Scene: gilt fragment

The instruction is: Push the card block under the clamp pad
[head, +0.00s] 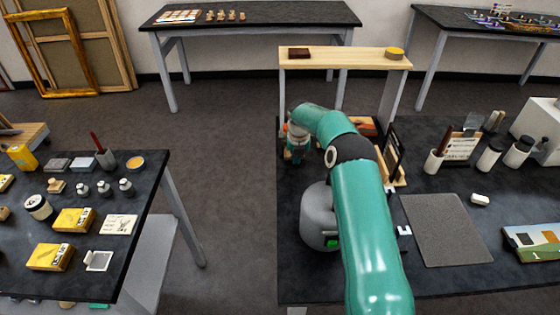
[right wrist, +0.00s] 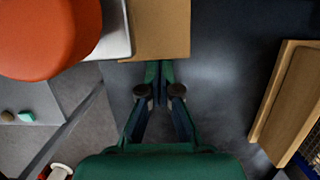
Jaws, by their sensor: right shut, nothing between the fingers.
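The brown card block (right wrist: 158,28) is at the top centre of the right wrist view, cut off by its upper edge. A large orange-red rounded part (right wrist: 45,35), which looks like part of the clamp, fills the upper left. A pale metal plate (right wrist: 116,32) lies between it and the block, at the block's left side. I cannot make out the pad itself. My right gripper (right wrist: 160,75) is shut and empty, its tips at the block's near edge; I cannot tell whether they touch. In the head view my right gripper (head: 298,155) is at the table's left edge. My left gripper is out of view.
A wooden frame-like piece (right wrist: 288,100) stands to the right in the wrist view; dark tabletop (right wrist: 225,75) lies clear between. In the head view, a grey mat (head: 445,230) and several jars are right of my arm. A side table (head: 140,215) stands left across a floor gap.

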